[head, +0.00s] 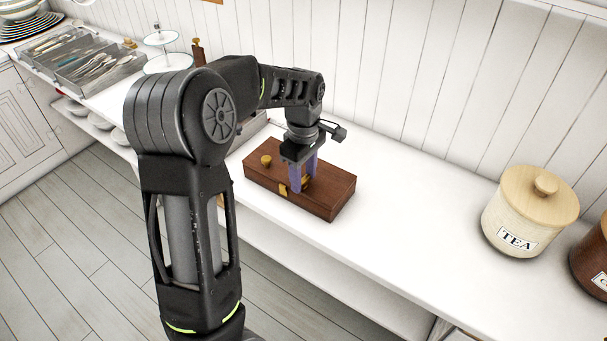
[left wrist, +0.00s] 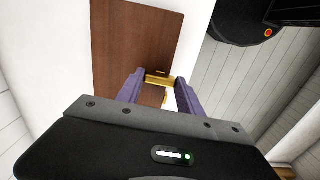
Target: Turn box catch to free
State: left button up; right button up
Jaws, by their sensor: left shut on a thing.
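A brown wooden box (head: 325,202) lies shut on the white shelf top. A brass knob (head: 266,160) stands on its lid toward the left, and a brass piece (head: 283,190) shows on its front face. My left gripper (head: 301,187) points down at the front part of the box, its purple fingers around a brass catch. In the left wrist view the brass catch (left wrist: 158,80) sits between the two fingertips, at the edge of the box (left wrist: 135,45). The gripper is shut on the catch. The fingers partly hide it in the head view. My right gripper is not in view.
A cream tea canister (head: 530,215) with a wooden lid stands at the right, with a brown canister (head: 592,258) beside it. A cutlery tray (head: 85,62) and a tiered stand (head: 165,50) are at the far left. The shelf between box and canister is clear.

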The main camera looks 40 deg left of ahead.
aim_at(303, 180)
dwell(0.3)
pick_arm(q)
jog(key=o, duration=1.4)
jog(key=shift+r, duration=0.15)
notch_tip(303, 180, up, 8)
jog(key=shift+f, duration=0.2)
jog(key=shift+f, duration=0.1)
